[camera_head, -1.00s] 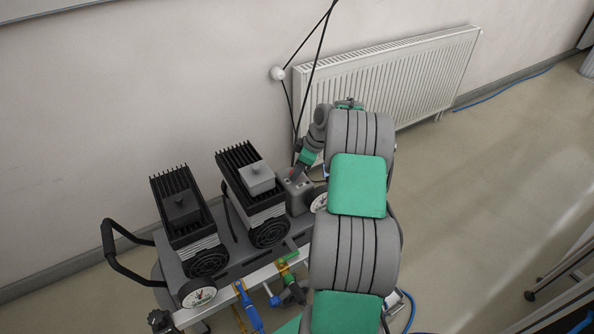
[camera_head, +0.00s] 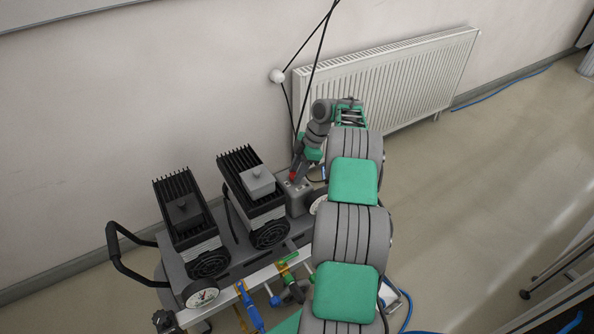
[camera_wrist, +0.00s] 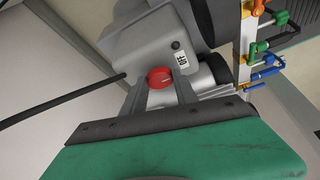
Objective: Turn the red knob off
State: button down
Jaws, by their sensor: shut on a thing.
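The red knob (camera_wrist: 160,78) is on the grey control box (camera_wrist: 148,46), next to a white label, in the wrist view. My gripper (camera_wrist: 161,86) is shut on the knob, with one finger on each side of it. A pale mark shows on the knob's face. In the head view the small red knob (camera_head: 292,176) shows above the grey box (camera_head: 298,198), partly hidden by my gripper (camera_head: 296,172). My forearm comes in from the right.
Two black finned motor units (camera_head: 184,215) (camera_head: 252,190) stand left of the box on a grey cart with a black handle (camera_head: 116,250). A white radiator (camera_head: 390,85) is behind. A dark cable (camera_wrist: 70,97) runs left of the knob.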

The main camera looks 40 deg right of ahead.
dwell(0.3)
jog(key=c, duration=0.9)
grip_release()
jog(key=shift+c, duration=0.2)
jog(key=w+p+v, duration=0.1)
jog(key=p+v, duration=0.4)
jog(key=v, duration=0.2)
jog(key=shift+s+d+r, duration=0.2)
jog(key=shift+s+r, duration=0.2)
jog(key=shift+s, duration=0.15)
